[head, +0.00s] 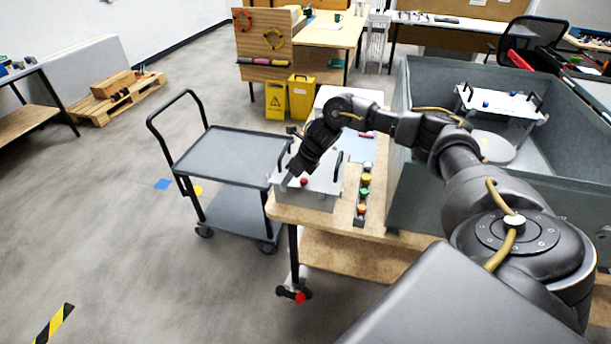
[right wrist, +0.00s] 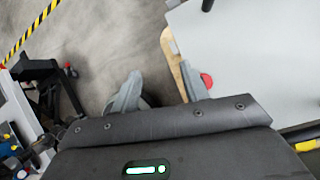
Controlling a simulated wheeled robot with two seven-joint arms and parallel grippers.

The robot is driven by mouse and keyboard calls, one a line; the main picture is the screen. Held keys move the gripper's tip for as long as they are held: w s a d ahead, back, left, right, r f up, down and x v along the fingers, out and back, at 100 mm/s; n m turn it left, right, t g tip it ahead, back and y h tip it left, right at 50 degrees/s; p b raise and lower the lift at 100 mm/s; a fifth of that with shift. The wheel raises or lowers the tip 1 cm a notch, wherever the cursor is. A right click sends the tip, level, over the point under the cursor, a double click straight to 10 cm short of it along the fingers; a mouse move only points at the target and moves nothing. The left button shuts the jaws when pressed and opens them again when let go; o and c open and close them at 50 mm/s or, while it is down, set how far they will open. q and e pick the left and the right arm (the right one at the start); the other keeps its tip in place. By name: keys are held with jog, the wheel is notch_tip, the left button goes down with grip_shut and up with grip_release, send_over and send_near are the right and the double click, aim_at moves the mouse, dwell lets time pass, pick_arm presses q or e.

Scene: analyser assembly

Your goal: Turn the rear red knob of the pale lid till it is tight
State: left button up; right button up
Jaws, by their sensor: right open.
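The pale lid (head: 325,184) sits on a pale box at the near left corner of the wooden table, with dark handles on top. One red knob (head: 304,182) shows near its front edge; any other knob is hidden behind my arm, so I cannot tell if this is the rear one. My right gripper (head: 291,176) points down at the lid's left side, open and empty. In the right wrist view the red knob (right wrist: 206,80) lies just right of the right finger, outside the gap between the fingers (right wrist: 160,88). My left gripper is out of view.
A black rail with coloured knobs (head: 363,195) lies right of the box. A grey cart (head: 228,152) stands close on the left. A large grey bin (head: 400,185) on the right holds another pale lid (head: 500,101). Floor shows left of the table.

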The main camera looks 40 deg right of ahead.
aim_at(304, 179)
jog(key=s+d+r+n+g+h, duration=0.1)
jog(key=s+d+r+n, duration=0.25)
jog(key=d+r, duration=0.35)
jog(key=shift+m, duration=0.25)
jog(key=p+x, duration=0.1)
jog(key=x, duration=0.2)
jog(key=p+x, duration=0.1)
jog(key=x, duration=0.2)
jog(key=d+p+x, duration=0.1)
jog(key=x, duration=0.2)
jog(key=shift+a+f, duration=0.15)
jog(key=shift+f, duration=0.35)
jog(key=shift+x, duration=0.8)
jog(key=shift+w, duration=0.1)
jog(key=shift+c, duration=0.2)
grip_shut()
